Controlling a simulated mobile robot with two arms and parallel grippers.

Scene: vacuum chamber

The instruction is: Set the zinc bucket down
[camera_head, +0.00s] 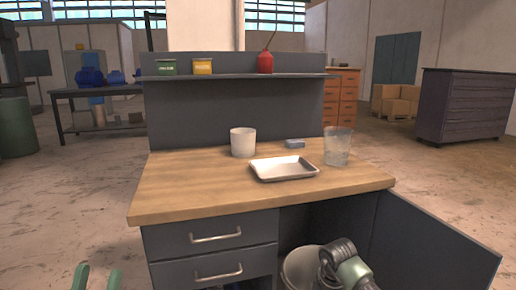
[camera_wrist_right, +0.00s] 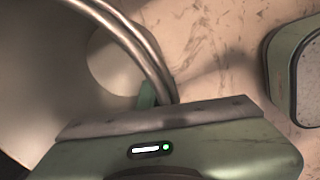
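The zinc bucket (camera_head: 298,268) shows at the bottom of the head view, in front of the bench's open compartment. It is a grey round bucket, cut off by the frame edge. My right gripper (camera_head: 333,272) is at its right side. In the right wrist view, the bucket's curved metal rim or handle (camera_wrist_right: 135,40) runs down to a green fingertip (camera_wrist_right: 147,97), and the gripper looks shut on it. The other fingertip is hidden. Whether the bucket's base touches the floor cannot be seen. My left gripper (camera_head: 97,279) is open and empty at the lower left.
The bench (camera_head: 190,190) carries a white cup (camera_head: 243,142), a metal tray (camera_head: 265,174), a clear beaker (camera_head: 338,147) and a small blue-grey block (camera_head: 295,143). Its open door (camera_head: 432,245) stands right of my right arm. Drawers (camera_head: 205,255) are on the left. Concrete floor lies around.

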